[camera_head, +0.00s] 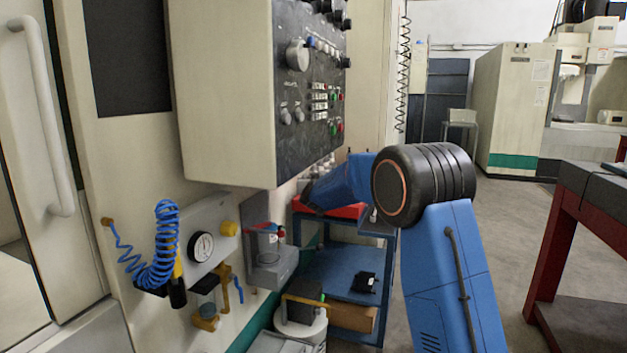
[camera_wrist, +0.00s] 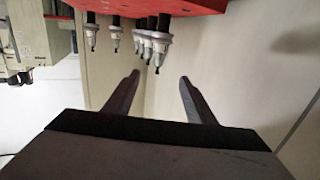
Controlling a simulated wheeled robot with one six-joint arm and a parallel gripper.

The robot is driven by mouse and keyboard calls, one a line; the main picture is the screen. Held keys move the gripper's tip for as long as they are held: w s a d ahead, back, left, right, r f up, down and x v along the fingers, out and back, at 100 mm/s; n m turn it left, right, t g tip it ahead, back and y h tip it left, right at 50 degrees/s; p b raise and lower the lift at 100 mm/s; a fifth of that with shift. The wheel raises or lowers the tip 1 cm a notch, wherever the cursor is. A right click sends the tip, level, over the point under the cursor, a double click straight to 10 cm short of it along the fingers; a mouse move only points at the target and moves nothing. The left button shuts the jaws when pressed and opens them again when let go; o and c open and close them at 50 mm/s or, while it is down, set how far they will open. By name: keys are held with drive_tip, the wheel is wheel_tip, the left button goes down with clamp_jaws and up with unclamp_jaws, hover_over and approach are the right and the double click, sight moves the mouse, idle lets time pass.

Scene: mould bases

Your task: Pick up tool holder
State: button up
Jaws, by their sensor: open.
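In the wrist view several tool holders (camera_wrist: 160,48), with black ends and pale grey tapered bodies, project down from a red tray (camera_wrist: 185,6) along the top edge. They stand in a row, with two more apart at the left. My gripper (camera_wrist: 160,77) is open and empty, its two dark fingers pointing toward the row, with the nearest tips below the holders in the picture. I see no contact. In the head view the red tray (camera_head: 345,211) lies on a blue cart, and my blue arm hides much of it and my gripper.
The blue cart (camera_head: 335,272) stands beside the machine, whose control panel (camera_head: 312,90) overhangs close by. A coiled blue hose (camera_head: 163,245) and a gauge (camera_head: 201,247) are on the machine at left. A red-legged table (camera_head: 550,265) stands at right. Floor between is clear.

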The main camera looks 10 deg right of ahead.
drive_tip(key=w+f+h, duration=0.1)
drive_tip(key=w, duration=0.2)
approach(313, 168)
drive_tip(key=shift+m, duration=0.3)
drive_tip(key=x, duration=0.5)
drive_tip(key=shift+d+f, duration=0.35)
drive_tip(key=shift+f, duration=0.05)
drive_tip(key=shift+a+x, duration=0.15)
drive_tip(key=shift+x, duration=1.45)
drive_tip(key=shift+a+x, duration=0.1)
drive_tip(key=shift+x, duration=1.5)
drive_tip(key=shift+r, duration=0.15)
clamp_jaws()
drive_tip(key=shift+r, duration=0.15)
